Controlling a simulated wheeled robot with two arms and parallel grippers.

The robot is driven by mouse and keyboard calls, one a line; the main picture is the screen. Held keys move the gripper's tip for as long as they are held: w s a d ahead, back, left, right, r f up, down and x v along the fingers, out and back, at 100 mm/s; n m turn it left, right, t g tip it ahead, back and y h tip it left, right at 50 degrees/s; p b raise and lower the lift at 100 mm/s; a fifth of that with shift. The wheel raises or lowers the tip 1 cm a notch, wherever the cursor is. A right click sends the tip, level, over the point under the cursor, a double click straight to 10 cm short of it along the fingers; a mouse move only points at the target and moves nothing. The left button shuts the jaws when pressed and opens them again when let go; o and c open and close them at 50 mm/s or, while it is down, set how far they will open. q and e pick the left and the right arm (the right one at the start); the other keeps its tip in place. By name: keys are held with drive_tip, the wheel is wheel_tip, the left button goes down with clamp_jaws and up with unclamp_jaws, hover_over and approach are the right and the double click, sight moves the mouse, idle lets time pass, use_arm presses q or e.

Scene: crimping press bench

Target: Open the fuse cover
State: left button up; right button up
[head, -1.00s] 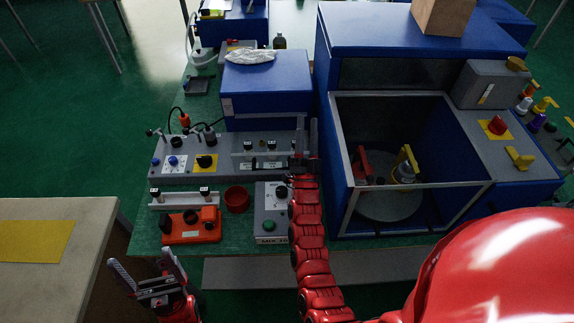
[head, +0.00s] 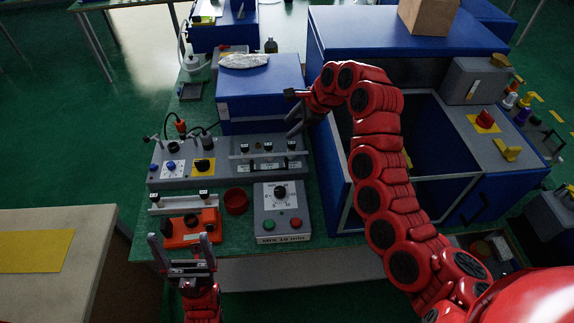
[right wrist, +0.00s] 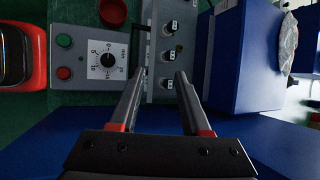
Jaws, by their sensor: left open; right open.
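The fuse cover seems to be the pale strip (head: 266,153) at the right end of the long grey control panel (head: 222,178), with several small black-and-white fuse-like parts at it. I cannot tell whether it is shut. In the right wrist view, the same part of the panel (right wrist: 153,75) runs upright just beyond the fingertips. My right gripper (head: 294,122) is open and empty, just above the panel's right end and beside the blue box. Its two fingers show apart in the right wrist view (right wrist: 160,82). My left gripper (head: 180,243) is open and empty, in front of the orange device.
The blue box (head: 262,88) stands behind the panel, and the large blue machine (head: 345,185) to its right. In front are a timer box (head: 283,222), a red cup (head: 236,201) and an orange device (head: 184,228). A beige table (head: 85,222) is at left.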

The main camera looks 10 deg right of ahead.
drive_tip(key=s+d+g, duration=0.1)
drive_tip(key=s, duration=0.3)
drive_tip(key=h+b, duration=0.1)
drive_tip(key=b, duration=0.1)
approach(272, 169)
drive_tip(key=shift+g, duration=0.3)
drive_tip(key=x, duration=0.2)
drive_tip(key=p+x, duration=0.1)
drive_tip(key=x, duration=0.1)
drive_tip(key=p+x, duration=0.1)
drive_tip(key=x, duration=0.1)
drive_tip(key=shift+w+a, duration=0.15)
drive_tip(key=shift+w, duration=0.15)
drive_tip(key=shift+p+x, duration=0.35)
drive_tip(key=shift+x, duration=0.4)
clamp_jaws()
